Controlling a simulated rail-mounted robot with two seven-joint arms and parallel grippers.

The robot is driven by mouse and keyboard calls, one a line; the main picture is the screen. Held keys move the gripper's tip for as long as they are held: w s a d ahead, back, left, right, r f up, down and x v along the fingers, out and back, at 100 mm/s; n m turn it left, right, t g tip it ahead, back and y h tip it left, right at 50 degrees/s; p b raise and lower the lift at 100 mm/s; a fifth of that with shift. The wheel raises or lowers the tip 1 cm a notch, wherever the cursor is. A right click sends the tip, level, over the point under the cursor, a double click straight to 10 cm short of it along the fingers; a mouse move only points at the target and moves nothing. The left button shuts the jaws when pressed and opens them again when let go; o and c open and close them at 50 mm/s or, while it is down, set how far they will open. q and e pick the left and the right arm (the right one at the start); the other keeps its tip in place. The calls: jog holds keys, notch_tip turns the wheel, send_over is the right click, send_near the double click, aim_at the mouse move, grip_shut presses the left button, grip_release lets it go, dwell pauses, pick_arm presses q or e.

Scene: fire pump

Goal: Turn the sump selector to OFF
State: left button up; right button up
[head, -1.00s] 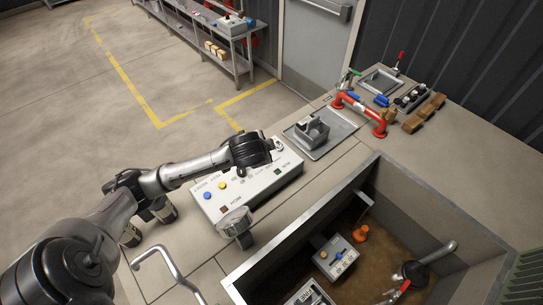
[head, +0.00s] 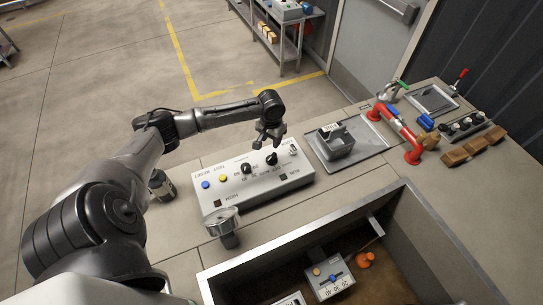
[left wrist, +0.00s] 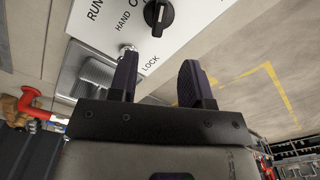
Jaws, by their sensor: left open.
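The white control panel (head: 230,197) lies on the bench with a blue button, a yellow button and two black rotary knobs. The right knob (head: 272,158) also shows in the left wrist view (left wrist: 158,14), near the lettering HAND and a cut-off O. The other knob (head: 246,168) sits left of it. I cannot read which is the sump selector. My left gripper (head: 269,138) is open and empty just above the panel's far edge, apart from the right knob. In the left wrist view its fingers (left wrist: 160,78) stand apart, near the silver lock switch (left wrist: 127,49).
A grey box (head: 336,143) sits on a metal plate to the right, with red pipe (head: 401,130) beyond. An open sump pit (head: 290,245) in front holds a small switch box (head: 328,275).

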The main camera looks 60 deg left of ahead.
aim_at(271, 157)
pick_arm(q)
notch_tip(271, 157, down, 11)
jog(key=shift+f+b, duration=0.1)
jog(key=shift+b, duration=0.3)
jog(key=shift+c, duration=0.2)
grip_shut()
